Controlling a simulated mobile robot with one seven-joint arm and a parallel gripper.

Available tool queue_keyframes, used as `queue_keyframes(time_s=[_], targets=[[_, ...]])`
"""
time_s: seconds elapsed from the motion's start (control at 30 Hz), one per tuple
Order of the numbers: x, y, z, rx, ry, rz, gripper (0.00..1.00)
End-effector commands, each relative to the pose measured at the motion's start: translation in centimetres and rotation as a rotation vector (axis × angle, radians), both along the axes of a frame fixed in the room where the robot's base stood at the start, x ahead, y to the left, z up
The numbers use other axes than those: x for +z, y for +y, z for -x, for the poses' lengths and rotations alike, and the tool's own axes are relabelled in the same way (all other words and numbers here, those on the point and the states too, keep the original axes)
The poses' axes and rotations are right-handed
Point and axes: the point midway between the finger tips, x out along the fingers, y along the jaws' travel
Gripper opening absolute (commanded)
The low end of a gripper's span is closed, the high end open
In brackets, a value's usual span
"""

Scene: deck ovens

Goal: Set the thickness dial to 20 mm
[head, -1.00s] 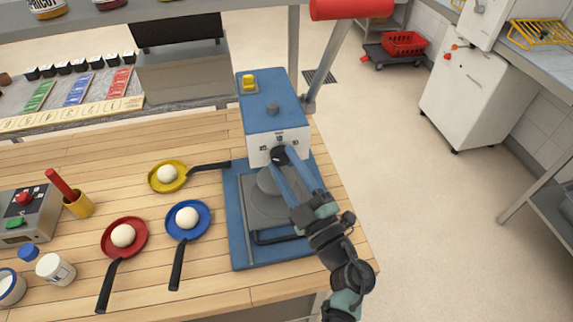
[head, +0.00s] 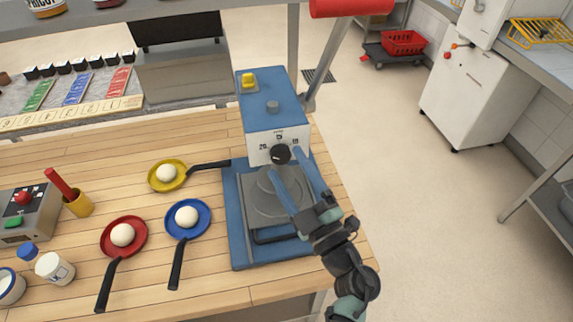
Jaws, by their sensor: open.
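The thickness dial (head: 280,154) is a round black knob on the white front panel (head: 258,155) of a blue press (head: 268,108). Printed marks sit around it: 20 to its left, a mark above that looks like 15, and 10 to its right. A small pale mark shows on the knob, but I cannot tell which number it points at. The fingers look clear of the knob and hold nothing.
A red-ended lever (head: 350,8) rises at the right. Yellow (head: 180,183), blue (head: 201,229) and red (head: 137,241) pans with dough balls lie to the left. Floor is clear beyond the table's right edge.

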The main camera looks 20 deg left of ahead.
Motion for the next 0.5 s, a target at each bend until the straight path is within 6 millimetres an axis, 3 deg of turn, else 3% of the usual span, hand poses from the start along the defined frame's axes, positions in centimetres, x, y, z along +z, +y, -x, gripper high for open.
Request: queue_keyframes(time_s=[0.3,0.5], targets=[[-2.3,-5.3,4.2,-0.006,0.002,0.002,0.79],[-3.0,-7.7,6.2,-0.002,0.002,0.001,0.79]])
